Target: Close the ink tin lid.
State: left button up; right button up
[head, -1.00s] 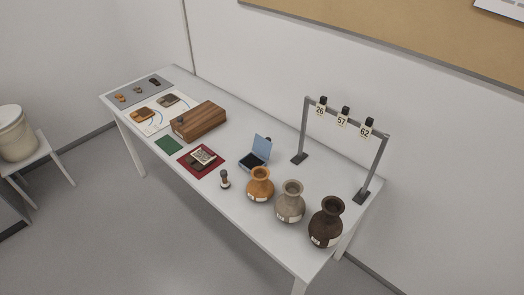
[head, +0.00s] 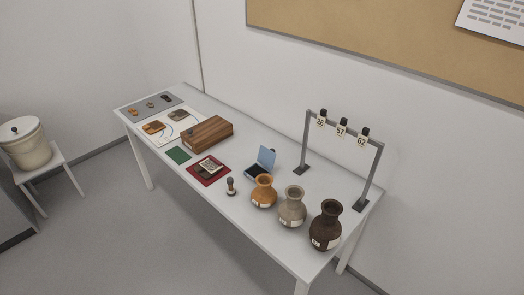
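The ink tin (head: 256,171) stands on the white table, behind the orange vase and to the right of the red mat. Its blue lid (head: 266,158) is open and stands up at the tin's back right side. The dark inside of the tin shows. Neither of my grippers is in the head view.
A stamp (head: 231,186) and orange (head: 264,192), grey (head: 292,208) and dark brown (head: 326,227) vases stand near the tin. A red mat (head: 196,176), wooden box (head: 208,134) and green mat (head: 178,155) lie left. A tag rack (head: 304,140) stands right.

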aim_at(267, 157)
jog(key=u, duration=1.9)
jog(key=k+l, duration=0.15)
jog(key=l, duration=0.25)
jog(key=k+l, duration=0.1)
jog(key=l, duration=0.3)
jog(key=k+l, duration=0.15)
jog(key=l, duration=0.25)
jog(key=k+l, duration=0.1)
jog(key=l, duration=0.3)
jog(key=k+l, duration=0.15)
jog(key=l, duration=0.25)
jog(key=k+l, duration=0.15)
jog(key=l, duration=0.25)
